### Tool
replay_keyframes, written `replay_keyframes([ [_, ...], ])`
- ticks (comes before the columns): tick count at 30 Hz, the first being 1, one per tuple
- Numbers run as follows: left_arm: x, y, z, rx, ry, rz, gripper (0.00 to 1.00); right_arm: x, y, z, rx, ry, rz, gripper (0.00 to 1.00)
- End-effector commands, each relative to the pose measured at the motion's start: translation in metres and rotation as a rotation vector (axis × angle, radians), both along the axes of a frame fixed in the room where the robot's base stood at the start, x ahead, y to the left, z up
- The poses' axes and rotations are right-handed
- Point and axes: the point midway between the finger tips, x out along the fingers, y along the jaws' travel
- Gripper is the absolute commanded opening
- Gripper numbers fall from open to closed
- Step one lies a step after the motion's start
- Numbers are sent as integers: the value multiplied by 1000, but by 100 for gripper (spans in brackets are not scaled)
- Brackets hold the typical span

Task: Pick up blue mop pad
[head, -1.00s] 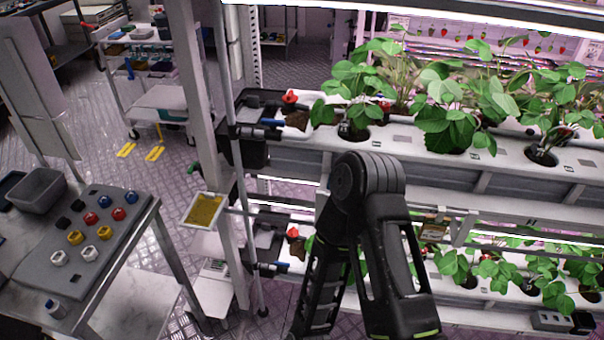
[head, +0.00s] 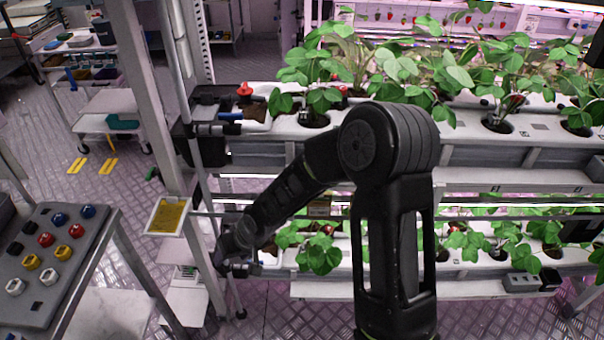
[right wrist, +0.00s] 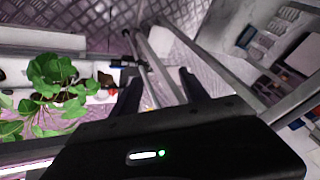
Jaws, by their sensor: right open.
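I cannot make out a blue mop pad for certain. A flat teal-blue item (head: 122,121) lies on the low shelf of the white cart at the far left of the head view; it is too small to identify. My right gripper (head: 228,262) is at the end of my arm, low beside the rack's left post, and is small and dark there. In the right wrist view its two fingers (right wrist: 160,90) are apart with nothing between them. It is well away from the cart. My left gripper is not in view.
The plant rack (head: 460,150) with strawberry plants fills the right side. A button panel (head: 45,265) on a bench stands at left. Open metal floor (head: 120,195) lies between bench and cart.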

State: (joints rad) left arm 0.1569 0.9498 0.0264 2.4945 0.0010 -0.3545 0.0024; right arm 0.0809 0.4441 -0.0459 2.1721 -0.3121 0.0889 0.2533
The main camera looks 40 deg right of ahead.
Motion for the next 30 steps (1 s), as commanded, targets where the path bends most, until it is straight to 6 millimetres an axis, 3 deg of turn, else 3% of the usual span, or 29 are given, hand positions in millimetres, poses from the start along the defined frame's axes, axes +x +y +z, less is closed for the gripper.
replay_keyframes([
  [1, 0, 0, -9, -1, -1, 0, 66, 34, -33, 48, -44, -88, -37, 53],
  [4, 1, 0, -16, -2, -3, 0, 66, 64, -92, 139, -128, -189, -125, 53],
  [6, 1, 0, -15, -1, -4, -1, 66, 56, -134, 172, -181, -142, -237, 53],
  [10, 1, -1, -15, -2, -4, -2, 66, 30, -189, 205, -257, -51, -435, 53],
  [12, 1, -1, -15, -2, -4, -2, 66, 20, -208, 218, -285, -26, -513, 53],
  [15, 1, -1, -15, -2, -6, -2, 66, 11, -222, 227, -304, -8, -571, 53],
  [25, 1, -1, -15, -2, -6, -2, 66, 10, -223, 226, -307, -1, -578, 53],
  [30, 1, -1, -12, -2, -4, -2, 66, 16, -228, 212, -307, 0, -577, 53],
])
